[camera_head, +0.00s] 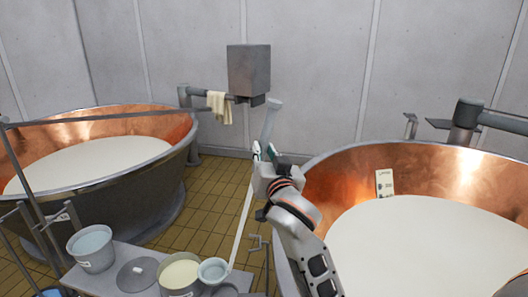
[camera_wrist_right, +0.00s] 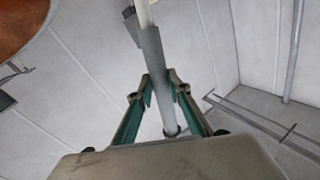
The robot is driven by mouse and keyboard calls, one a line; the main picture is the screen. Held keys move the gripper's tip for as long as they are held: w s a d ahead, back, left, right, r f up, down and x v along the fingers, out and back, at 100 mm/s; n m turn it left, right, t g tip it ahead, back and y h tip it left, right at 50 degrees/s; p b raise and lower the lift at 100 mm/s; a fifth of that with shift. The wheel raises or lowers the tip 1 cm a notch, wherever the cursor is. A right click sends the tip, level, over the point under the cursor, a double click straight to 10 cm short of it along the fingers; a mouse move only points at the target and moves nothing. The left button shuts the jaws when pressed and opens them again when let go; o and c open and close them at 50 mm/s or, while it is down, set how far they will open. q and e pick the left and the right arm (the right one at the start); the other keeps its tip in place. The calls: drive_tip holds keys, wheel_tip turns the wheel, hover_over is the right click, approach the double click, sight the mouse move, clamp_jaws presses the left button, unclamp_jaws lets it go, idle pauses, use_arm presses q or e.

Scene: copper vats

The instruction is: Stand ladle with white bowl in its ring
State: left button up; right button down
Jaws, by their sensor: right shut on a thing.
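My right gripper (camera_head: 268,160) is shut on the grey upper part of the ladle's handle (camera_head: 271,120). In the right wrist view the gripper (camera_wrist_right: 160,90) has its green-lined fingers on either side of the grey handle (camera_wrist_right: 152,70). The handle stands tilted, its pale lower part running down to the small bowl (camera_head: 213,270) by the cart's front edge. I cannot tell whether the bowl touches the cart. A small bent metal bracket (camera_head: 258,243) shows right of the handle; I cannot tell if it is the ring. My left gripper is not in view.
A grey cart (camera_head: 115,280) holds a bucket (camera_head: 91,250), a round lid (camera_head: 137,274) and a pot of cream-coloured liquid (camera_head: 179,274). Copper vats stand left (camera_head: 110,118) and right (camera_head: 340,175). Tiled floor (camera_head: 215,200) lies between them.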

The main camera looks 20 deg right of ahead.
drive_tip(key=shift+s+d+f, duration=0.1)
drive_tip(key=shift+s+f, duration=0.1)
drive_tip(key=shift+f, duration=0.4)
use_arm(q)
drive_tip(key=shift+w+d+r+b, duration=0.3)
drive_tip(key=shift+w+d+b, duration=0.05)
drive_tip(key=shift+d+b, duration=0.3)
use_arm(e)
wheel_tip(320, 180, down, 10)
drive_tip(key=d, duration=0.2)
drive_tip(key=shift+s+d+r, duration=0.15)
drive_tip(key=shift+s+d, duration=0.1)
drive_tip(key=shift+s, duration=0.15)
use_arm(q)
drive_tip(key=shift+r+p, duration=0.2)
drive_tip(key=shift+p, duration=0.15)
